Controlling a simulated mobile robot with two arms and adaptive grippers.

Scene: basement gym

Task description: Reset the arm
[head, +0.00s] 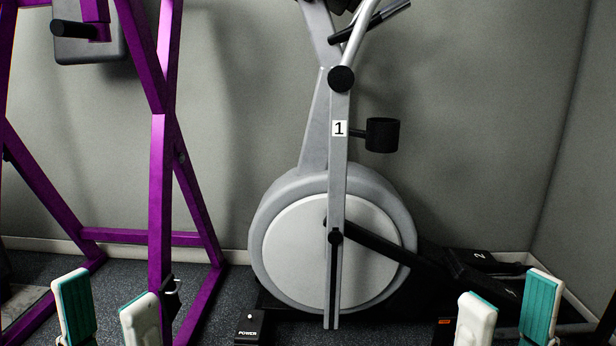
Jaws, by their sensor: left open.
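My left gripper (107,298) shows at the bottom left of the head view. Its two white fingers with teal pads stand upright and apart, with nothing between them. My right gripper (509,297) shows at the bottom right, with its two fingers also upright, apart and empty. Only the finger ends of each gripper are in view; the arms and wrists are out of the picture. Neither gripper appears to hold anything.
A grey elliptical machine (332,240) labelled 1 stands ahead against the wall. A purple frame (160,180) stands at the left. A small black box marked POWER (251,325) lies on the dark floor.

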